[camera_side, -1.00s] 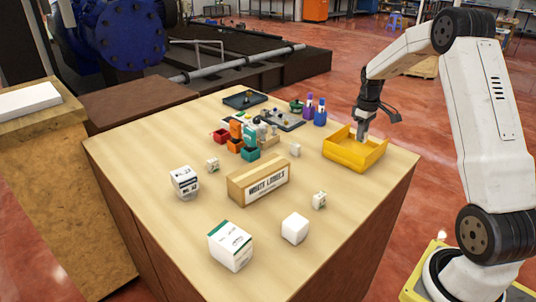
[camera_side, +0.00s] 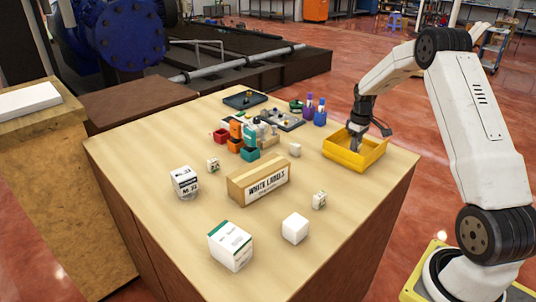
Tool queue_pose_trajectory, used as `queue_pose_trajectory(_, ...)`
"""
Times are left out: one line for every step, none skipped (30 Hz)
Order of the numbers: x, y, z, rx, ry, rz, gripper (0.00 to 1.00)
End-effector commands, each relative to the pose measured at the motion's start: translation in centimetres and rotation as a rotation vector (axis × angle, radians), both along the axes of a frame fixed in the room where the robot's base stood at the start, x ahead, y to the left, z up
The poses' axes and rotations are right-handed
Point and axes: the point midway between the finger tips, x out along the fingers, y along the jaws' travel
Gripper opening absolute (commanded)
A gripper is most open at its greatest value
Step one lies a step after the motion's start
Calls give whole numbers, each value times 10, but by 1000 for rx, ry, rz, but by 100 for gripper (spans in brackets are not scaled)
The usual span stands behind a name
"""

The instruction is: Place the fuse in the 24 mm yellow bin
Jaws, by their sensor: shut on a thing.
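The yellow bin (camera_side: 350,158) stands near the right edge of the table. My gripper (camera_side: 355,144) points down into the bin, its tips near the left part of the inside. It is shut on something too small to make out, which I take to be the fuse. The fuse itself is hidden by the fingers and the bin wall. I cannot tell whether it touches the bin floor.
A wooden White Lodges box (camera_side: 262,184) stands mid-table. White cartons (camera_side: 230,246) and small cubes (camera_side: 295,228) lie at the front. Red, orange and teal bins (camera_side: 250,154), purple and blue bottles (camera_side: 320,116) and a dark tray (camera_side: 245,100) stand behind.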

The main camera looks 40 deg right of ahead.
Motion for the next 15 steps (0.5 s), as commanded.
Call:
queue_pose_trajectory(0, 0, -1, 0, 0, 0, 0)
queue_pose_trajectory(0, 0, -1, 0, 0, 0, 0)
queue_pose_trajectory(0, 0, -1, -1, -1, 0, 0)
queue_pose_trajectory(0, 0, -1, -1, -1, 0, 0)
queue_pose_trajectory(0, 0, -1, -1, -1, 0, 0)
queue_pose_trajectory(0, 0, -1, 0, -1, 0, 0)
queue_pose_trajectory(0, 0, -1, 0, -1, 0, 0)
queue_pose_trajectory(0, 0, -1, 0, 0, 0, 0)
queue_pose_trajectory(0, 0, -1, 0, 0, 0, 0)
queue_pose_trajectory(0, 0, -2, 0, 0, 0, 0)
queue_pose_trajectory(0, 0, -3, 0, 0, 0, 0)
queue_pose_trajectory(0, 0, -4, 0, 0, 0, 0)
queue_pose_trajectory(0, 0, -4, 0, 0, 0, 0)
queue_pose_trajectory(0, 0, -4, 0, 0, 0, 34)
queue_pose_trajectory(0, 0, -4, 0, -1, 0, 47)
